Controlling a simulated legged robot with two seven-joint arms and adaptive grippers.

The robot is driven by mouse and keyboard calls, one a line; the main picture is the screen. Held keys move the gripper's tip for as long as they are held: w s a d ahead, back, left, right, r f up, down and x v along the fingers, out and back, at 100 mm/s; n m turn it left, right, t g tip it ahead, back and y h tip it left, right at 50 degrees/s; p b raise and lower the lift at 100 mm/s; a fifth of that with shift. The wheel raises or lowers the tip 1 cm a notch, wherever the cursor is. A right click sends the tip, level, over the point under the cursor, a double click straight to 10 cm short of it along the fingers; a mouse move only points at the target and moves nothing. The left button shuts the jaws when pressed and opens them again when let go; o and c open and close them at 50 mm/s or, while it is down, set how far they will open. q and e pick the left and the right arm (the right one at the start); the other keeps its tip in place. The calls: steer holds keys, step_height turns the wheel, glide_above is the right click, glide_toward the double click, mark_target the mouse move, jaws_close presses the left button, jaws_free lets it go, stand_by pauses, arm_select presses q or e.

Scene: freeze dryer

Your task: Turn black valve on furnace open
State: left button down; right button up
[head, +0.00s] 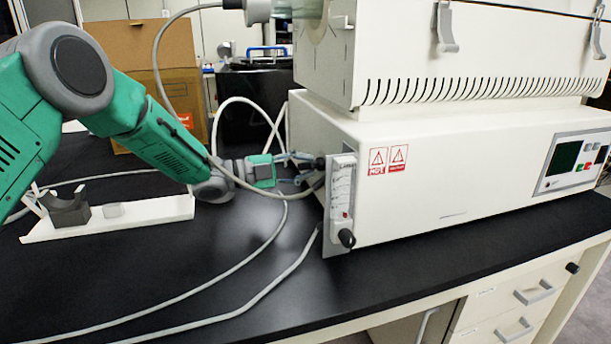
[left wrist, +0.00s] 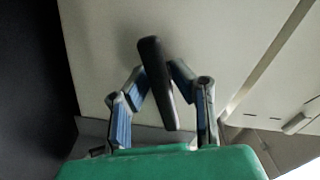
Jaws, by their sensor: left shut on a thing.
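The white furnace (head: 450,165) stands on the black bench. My left gripper (head: 303,168) reaches from the left to the furnace's left side, just behind the flow meter panel. In the left wrist view my left gripper (left wrist: 160,95) has its two blue-padded fingers closed around a long black valve handle (left wrist: 153,65), which is tilted between them. A small black part (head: 320,163), likely the valve, shows at the fingertips in the head view. The rest of the valve is hidden there. My right gripper is not in view.
Grey cables (head: 262,262) cross the bench. A white tray (head: 130,221) lies left. Cardboard box (head: 150,50) stands behind.

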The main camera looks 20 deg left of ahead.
arm_select(q)
steer(key=m+b, duration=0.3)
steer(key=m, duration=0.1)
steer(key=shift+m, duration=0.4)
steer(key=shift+r, duration=0.1)
stand_by(0.3)
steer(key=c, duration=1.5)
jaws_free()
steer(key=shift+a+r, duration=0.1)
steer(key=shift+a, duration=0.1)
steer(key=shift+s+a, duration=0.25)
steer(key=shift+a, duration=0.05)
steer(key=v, duration=1.1)
